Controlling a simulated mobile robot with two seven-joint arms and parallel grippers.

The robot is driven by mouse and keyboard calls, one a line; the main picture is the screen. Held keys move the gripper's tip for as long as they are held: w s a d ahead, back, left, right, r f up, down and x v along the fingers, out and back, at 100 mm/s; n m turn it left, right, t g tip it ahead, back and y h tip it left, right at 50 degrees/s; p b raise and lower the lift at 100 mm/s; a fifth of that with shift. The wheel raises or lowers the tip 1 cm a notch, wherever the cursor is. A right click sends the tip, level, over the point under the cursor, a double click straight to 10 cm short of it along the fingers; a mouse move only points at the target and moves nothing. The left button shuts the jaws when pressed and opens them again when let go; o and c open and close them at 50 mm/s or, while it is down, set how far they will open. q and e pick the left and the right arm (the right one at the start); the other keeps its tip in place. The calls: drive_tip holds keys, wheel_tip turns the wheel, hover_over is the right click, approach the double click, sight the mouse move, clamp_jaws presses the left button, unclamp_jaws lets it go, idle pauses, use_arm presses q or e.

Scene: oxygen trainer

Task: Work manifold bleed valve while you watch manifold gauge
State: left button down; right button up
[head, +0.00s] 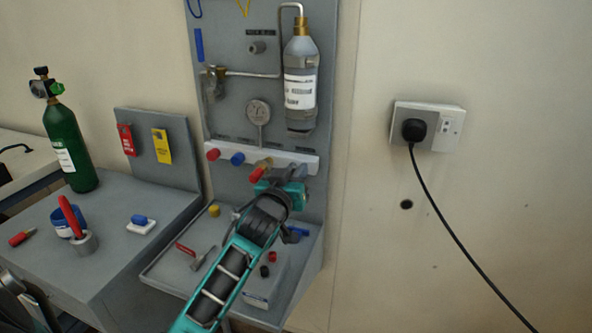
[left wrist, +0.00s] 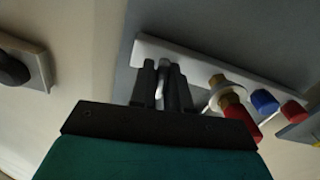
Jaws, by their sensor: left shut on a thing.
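The manifold is a white bar (head: 225,155) across the grey wall panel, with a red knob (head: 212,154), a blue knob (head: 237,158) and a brass fitting with a red handle (head: 259,173). My left gripper (head: 290,174) is at the bar's right end. In the left wrist view its dark fingers (left wrist: 166,88) are shut on a small silver piece, the manifold bleed valve (left wrist: 162,72), mostly hidden between them. The round manifold gauge (head: 258,111) is above the bar, unobstructed in the head view; its reading is too small to make out.
A clear-bodied bottle (head: 300,85) hangs above the gripper. The shelf (head: 165,265) below holds a red-handled tool (head: 203,257) and small caps. A green cylinder (head: 68,145) stands on the left bench. A socket (head: 446,127) with a black cable is on the right wall.

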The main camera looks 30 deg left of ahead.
use_arm(q)
drive_tip(key=shift+r+n+p, duration=0.15)
drive_tip(key=shift+n+p, duration=0.5)
drive_tip(key=shift+n, duration=0.85)
drive_tip(key=c, duration=1.2)
unclamp_jaws()
drive_tip(key=v, duration=1.3)
drive_tip(key=shift+p, duration=0.3)
